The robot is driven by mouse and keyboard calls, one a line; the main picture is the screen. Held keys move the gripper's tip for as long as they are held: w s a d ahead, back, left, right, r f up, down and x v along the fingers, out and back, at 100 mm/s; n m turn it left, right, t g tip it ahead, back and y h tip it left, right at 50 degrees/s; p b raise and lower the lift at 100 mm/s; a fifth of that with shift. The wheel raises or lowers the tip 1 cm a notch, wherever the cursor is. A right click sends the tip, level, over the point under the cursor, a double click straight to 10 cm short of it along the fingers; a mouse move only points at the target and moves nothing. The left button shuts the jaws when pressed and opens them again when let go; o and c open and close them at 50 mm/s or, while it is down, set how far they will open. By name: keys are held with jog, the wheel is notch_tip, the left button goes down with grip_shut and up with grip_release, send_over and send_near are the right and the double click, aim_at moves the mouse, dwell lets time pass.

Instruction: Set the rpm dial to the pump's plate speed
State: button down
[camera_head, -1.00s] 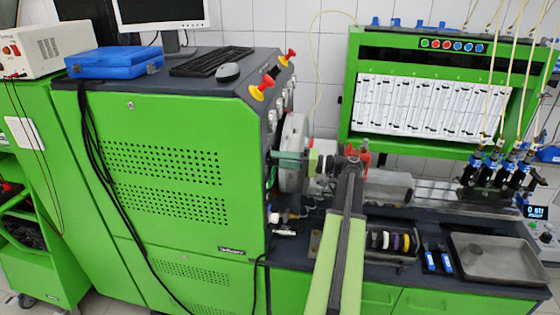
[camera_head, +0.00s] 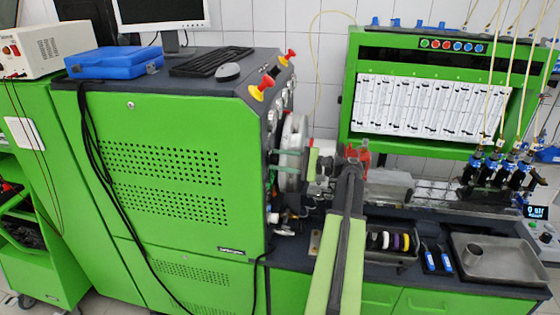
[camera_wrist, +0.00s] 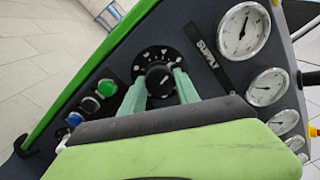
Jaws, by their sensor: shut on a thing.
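The rpm dial (camera_wrist: 159,80) is a round black knob with a pale pointer mark, on a black scale plate with white marks on the dark panel in the wrist view. My gripper (camera_wrist: 160,84) has its two pale green fingers shut on the knob, one on each side. In the head view my gripper (camera_head: 296,164) reaches left to the panel at the end of the green cabinet, and the dial is hidden there. A red part (camera_head: 358,153) stands behind my arm; I cannot tell whether it belongs to the pump. No plate speed is readable.
Round white gauges (camera_wrist: 243,31), a green button (camera_wrist: 106,88) and a blue button (camera_wrist: 74,118) surround the dial. Red and yellow knobs (camera_head: 262,87) stick out of the cabinet's upper edge. A small display (camera_head: 536,211) is lit at right, too small to read surely. A metal tray (camera_head: 497,277) lies near it.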

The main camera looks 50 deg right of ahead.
jog(key=shift+m, duration=1.1)
jog(key=c, duration=0.9)
grip_release()
jog(key=v, duration=1.7)
jog(key=shift+s, duration=0.25)
